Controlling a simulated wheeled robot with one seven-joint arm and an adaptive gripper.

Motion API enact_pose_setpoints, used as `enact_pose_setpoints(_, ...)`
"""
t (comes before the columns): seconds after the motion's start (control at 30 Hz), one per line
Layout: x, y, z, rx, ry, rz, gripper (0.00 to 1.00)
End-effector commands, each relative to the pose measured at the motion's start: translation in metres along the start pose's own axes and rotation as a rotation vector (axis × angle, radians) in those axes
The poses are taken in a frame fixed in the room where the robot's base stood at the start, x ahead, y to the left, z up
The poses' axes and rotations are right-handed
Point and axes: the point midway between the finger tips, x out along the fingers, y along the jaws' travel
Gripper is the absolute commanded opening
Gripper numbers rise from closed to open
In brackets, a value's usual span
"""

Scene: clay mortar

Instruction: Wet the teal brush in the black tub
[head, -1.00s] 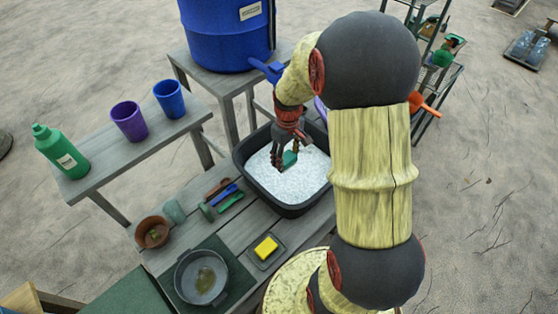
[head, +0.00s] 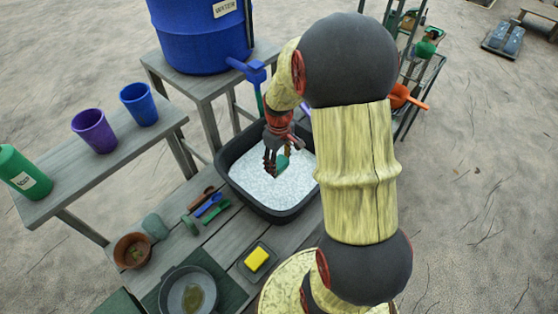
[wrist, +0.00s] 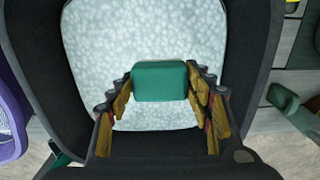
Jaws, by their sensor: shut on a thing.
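The black tub (head: 284,217) stands on the grey wooden bench, filled with a pale, speckled surface. My gripper (head: 277,163) is over the middle of the tub, pointing down. It is shut on the teal brush (head: 282,161), which shows as a small teal block. In the wrist view, the teal brush (wrist: 160,81) sits between the fingertips of my gripper (wrist: 160,78), with the black tub (wrist: 245,75) around it. The brush's underside is hidden, and I cannot tell whether it touches the pale surface.
A blue barrel (head: 195,38) with a blue tap (head: 248,69) stands behind the tub. Purple (head: 94,131) and blue (head: 139,104) cups stand on a side bench.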

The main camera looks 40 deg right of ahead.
Motion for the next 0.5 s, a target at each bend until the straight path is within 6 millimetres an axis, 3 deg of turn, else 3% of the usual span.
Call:
enact_pose_setpoints(0.03,0.011,0.000,0.000,0.000,0.000,0.000,0.31)
enact_pose_setpoints(0.5,0.070,0.000,0.000,0.000,0.000,0.000,0.31)
